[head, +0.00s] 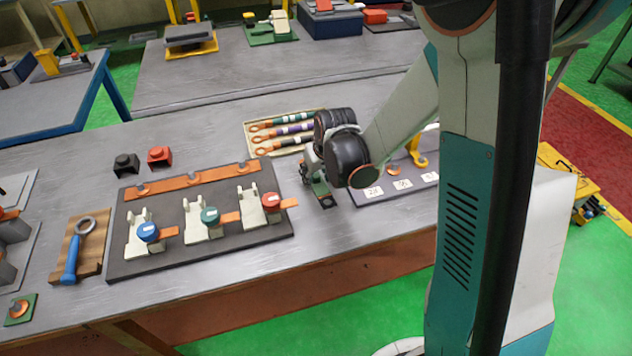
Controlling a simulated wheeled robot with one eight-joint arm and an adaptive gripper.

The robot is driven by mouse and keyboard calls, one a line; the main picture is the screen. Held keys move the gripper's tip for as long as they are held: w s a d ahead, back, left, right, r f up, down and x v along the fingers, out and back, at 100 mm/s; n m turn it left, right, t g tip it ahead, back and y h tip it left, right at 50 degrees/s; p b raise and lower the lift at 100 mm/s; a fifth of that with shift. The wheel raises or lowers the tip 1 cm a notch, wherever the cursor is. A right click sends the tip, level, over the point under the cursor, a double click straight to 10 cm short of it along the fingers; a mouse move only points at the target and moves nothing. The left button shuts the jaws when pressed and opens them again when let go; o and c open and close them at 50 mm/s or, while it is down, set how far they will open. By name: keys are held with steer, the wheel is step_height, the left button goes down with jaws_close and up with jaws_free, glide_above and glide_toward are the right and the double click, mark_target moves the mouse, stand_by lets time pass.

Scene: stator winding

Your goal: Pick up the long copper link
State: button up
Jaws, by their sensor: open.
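A long copper bar (192,180) lies along the back of a dark board (200,262), under several round fasteners. Another copper piece (393,167) shows partly on a dark labelled board (412,192) at the right, mostly hidden by my arm. I cannot tell which of these is the long copper link. My gripper (325,203) is open, low over the table between the two boards. It appears empty. Its fingertips are small and partly dark here, so whether they touch anything is unclear.
A tray (249,142) of cables with copper lugs lies behind my gripper. Three pale clamps with blue, green and red knobs stand on the dark board. Black (126,165) and red (160,156) blocks sit behind it. A blue-handled wrench (72,258) lies at left.

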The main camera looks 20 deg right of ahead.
jaws_close()
steer(key=shift+r, duration=0.1)
